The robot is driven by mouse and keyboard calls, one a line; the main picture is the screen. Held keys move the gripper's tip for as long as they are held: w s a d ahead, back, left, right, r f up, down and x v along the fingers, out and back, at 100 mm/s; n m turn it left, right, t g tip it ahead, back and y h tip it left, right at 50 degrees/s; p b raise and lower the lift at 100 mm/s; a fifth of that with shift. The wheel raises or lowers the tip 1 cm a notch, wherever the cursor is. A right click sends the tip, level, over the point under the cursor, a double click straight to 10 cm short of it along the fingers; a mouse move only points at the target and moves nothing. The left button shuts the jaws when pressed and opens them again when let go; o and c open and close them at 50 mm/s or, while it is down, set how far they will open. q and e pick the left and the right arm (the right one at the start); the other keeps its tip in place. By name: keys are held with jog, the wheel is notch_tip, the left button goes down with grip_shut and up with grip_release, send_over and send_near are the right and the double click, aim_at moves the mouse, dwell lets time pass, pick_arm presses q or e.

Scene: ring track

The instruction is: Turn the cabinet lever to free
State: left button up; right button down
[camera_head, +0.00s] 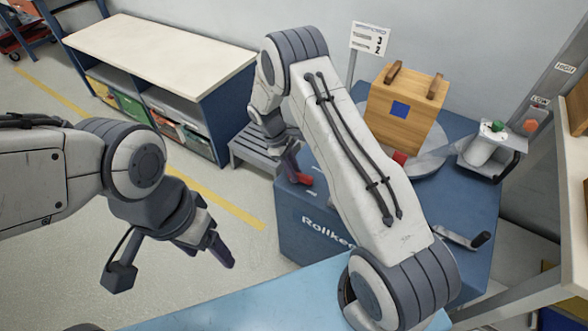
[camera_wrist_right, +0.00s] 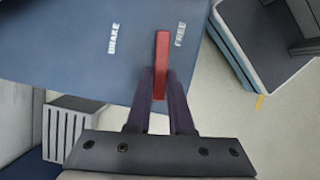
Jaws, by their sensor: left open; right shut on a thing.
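The red lever (camera_wrist_right: 161,60) is on the blue cabinet (camera_wrist_right: 70,50), between the printed words BRAKE (camera_wrist_right: 113,38) and FREE (camera_wrist_right: 180,34) in the right wrist view. It lies closer to FREE. My right gripper (camera_wrist_right: 162,88) is shut on the lever, with a dark finger on each side of it. In the head view the lever (camera_head: 304,180) shows as a small red piece below my right gripper (camera_head: 293,168), at the cabinet's left end. My left gripper (camera_head: 226,256) is open and empty above the floor.
A wooden box (camera_head: 402,112) with a blue square stands on the cabinet top. A white cylinder (camera_head: 487,146) in a holder and a dark crank handle (camera_head: 470,238) are at its right. A grey slatted step (camera_head: 255,150) and a workbench (camera_head: 160,48) stand left. The floor between is clear.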

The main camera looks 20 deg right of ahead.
jog(key=shift+m+y, duration=0.3)
jog(key=shift+m, duration=0.4)
jog(key=c, duration=0.8)
grip_release()
jog(key=v, duration=1)
jog(key=shift+w+r, duration=0.2)
jog(key=shift+w, duration=0.05)
